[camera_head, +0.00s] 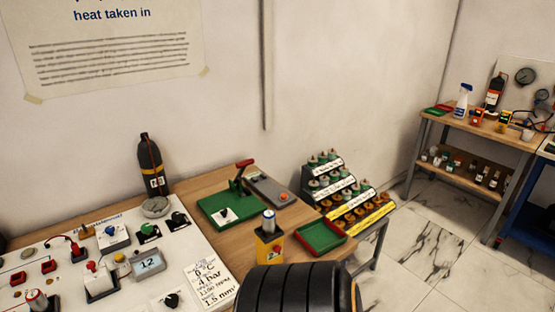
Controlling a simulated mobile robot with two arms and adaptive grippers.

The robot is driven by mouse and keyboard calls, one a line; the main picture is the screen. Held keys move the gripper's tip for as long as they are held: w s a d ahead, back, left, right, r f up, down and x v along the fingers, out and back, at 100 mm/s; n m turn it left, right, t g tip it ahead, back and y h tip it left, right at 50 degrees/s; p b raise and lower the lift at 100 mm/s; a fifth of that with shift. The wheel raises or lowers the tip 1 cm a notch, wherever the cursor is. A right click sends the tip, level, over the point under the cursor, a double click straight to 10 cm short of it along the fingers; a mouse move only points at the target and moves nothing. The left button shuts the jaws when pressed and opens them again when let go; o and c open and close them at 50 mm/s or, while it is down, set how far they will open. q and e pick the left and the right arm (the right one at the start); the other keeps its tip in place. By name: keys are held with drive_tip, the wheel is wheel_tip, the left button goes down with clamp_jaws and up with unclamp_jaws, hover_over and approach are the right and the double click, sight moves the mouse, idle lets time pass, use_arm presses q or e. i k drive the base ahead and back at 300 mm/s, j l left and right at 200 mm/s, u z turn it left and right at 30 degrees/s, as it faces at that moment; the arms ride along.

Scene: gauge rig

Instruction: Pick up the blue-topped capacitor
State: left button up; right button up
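Neither of my grippers can be made out in the head view.
A green board with a red lever (222,206) stands behind the block. A red-rimmed green tray (321,235) is to its right, and a stepped rack (341,192) of small parts beyond. A white instrument panel (60,260) fills the left. A black bottle (151,166) stands behind.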

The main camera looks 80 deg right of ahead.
sight(269, 227)
drive_tip(key=l+z, duration=0.1)
drive_tip(key=z, duration=2.35)
drive_tip(key=k+l, duration=0.05)
